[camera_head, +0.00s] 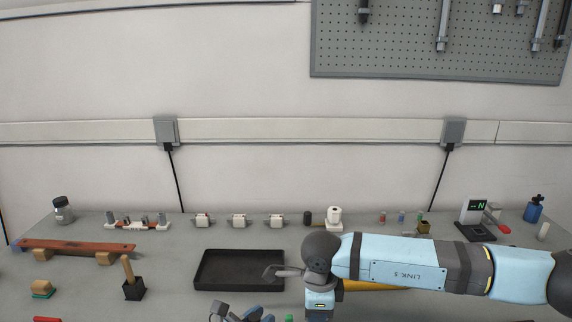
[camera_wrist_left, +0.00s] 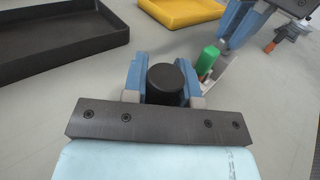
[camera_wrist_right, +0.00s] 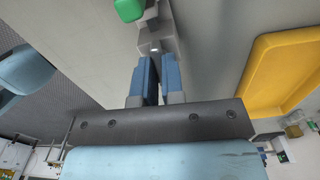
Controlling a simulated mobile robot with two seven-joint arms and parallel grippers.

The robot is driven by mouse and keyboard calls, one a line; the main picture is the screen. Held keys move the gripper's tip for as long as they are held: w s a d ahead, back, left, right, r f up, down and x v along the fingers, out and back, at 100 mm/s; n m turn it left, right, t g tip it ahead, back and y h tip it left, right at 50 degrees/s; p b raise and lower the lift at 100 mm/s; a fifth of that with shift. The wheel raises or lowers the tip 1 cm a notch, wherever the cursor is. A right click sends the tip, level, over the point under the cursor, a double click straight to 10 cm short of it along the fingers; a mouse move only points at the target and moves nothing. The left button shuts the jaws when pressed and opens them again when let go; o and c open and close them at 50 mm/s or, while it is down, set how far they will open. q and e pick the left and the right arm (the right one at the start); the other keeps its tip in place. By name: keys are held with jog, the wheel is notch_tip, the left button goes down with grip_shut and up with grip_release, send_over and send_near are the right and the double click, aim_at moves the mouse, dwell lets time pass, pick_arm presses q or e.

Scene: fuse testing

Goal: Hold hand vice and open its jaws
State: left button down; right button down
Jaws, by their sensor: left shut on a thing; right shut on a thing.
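The hand vice shows in parts. In the left wrist view its black round handle end (camera_wrist_left: 166,82) sits between the blue fingers of my left gripper (camera_wrist_left: 163,68), which is shut on it. A green part (camera_wrist_left: 208,58) and a grey metal part lie just beyond. In the right wrist view the fingers of my right gripper (camera_wrist_right: 156,62) are close together at a grey metal part of the vice (camera_wrist_right: 152,38), with the green part (camera_wrist_right: 128,10) past it. Whether the jaws are apart is unclear.
An empty black tray (camera_head: 200,283) lies behind the grippers. A yellow tray (camera_wrist_right: 290,70) is close beside my right gripper and partly behind my right arm in the head view. Fuse holders (camera_head: 239,221) and a tester (camera_head: 475,218) stand along the wall.

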jog(key=c, duration=1.4)
grip_release()
jog(key=shift+r, duration=0.1)
jog(key=shift+r, duration=2.9)
pick_arm(q)
jog(key=c, duration=0.8)
grip_release()
jog(key=shift+s+a, duration=0.1)
